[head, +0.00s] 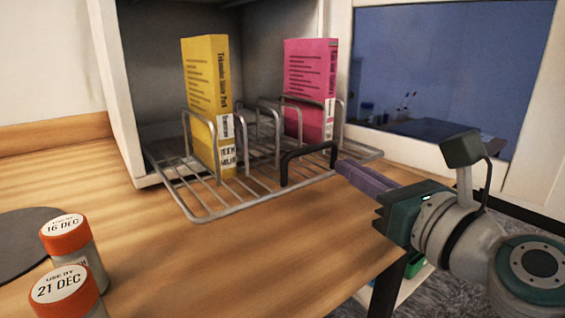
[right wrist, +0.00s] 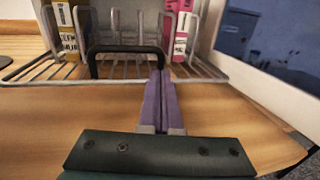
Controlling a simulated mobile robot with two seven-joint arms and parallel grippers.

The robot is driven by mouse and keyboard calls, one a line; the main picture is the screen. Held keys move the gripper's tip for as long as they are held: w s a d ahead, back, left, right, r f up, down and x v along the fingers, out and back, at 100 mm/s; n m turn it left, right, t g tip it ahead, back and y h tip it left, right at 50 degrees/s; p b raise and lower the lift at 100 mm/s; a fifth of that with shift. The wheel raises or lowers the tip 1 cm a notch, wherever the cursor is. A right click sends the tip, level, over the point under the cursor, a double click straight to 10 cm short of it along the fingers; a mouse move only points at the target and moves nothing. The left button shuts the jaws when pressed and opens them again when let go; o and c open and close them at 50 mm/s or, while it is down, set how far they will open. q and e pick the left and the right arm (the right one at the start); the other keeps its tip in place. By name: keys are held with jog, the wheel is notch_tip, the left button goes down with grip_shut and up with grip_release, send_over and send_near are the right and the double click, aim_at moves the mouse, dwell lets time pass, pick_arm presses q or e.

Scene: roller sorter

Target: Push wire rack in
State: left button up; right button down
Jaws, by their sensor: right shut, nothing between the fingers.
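The grey wire rack (head: 200,212) sticks partly out of the cabinet, its front edge over the wooden worktop. A black handle (head: 304,155) stands at its front. A yellow box (head: 205,90) and a pink box (head: 310,75) stand upright between its wire dividers. My right gripper (head: 343,167) is shut and empty, its purple fingers pointing at the rack beside the handle. In the right wrist view the fingertips (right wrist: 159,72) reach the handle (right wrist: 122,50) near its right end; I cannot tell whether they touch. My left gripper is not in view.
The white cabinet (head: 108,80) surrounds the rack's back part. Two orange-capped jars (head: 68,290) and a dark round mat (head: 25,240) lie at the left of the worktop (head: 250,270). A white-framed blue panel (head: 440,60) is at the right. The worktop's middle front is clear.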

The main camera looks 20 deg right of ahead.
jog(key=shift+w+a, duration=0.1)
jog(key=shift+w, duration=0.45)
jog(key=shift+w+a, duration=0.15)
jog(key=shift+w, duration=0.3)
jog(key=b, duration=0.3)
send_near(263, 138)
jog(key=d, duration=0.1)
jog(key=s+d+r, duration=0.1)
jog(key=shift+d, duration=0.3)
jog(key=w+a+b, duration=0.1)
jog(key=w+b, duration=0.1)
jog(key=w, duration=0.1)
jog(key=w+a+b, duration=0.1)
jog(key=w+b, duration=0.1)
jog(key=w, duration=0.1)
jog(key=w+a+b, duration=0.1)
jog(key=w+b, duration=0.2)
jog(key=shift+w+a+f, duration=0.1)
jog(key=shift+w+a, duration=0.2)
jog(key=shift+w, duration=0.1)
jog(key=shift+w+a+b, duration=0.2)
jog(key=shift+w+b, duration=0.25)
jog(key=shift+w, duration=0.2)
jog(key=shift+f, duration=0.1)
jog(key=shift+s+f, duration=0.1)
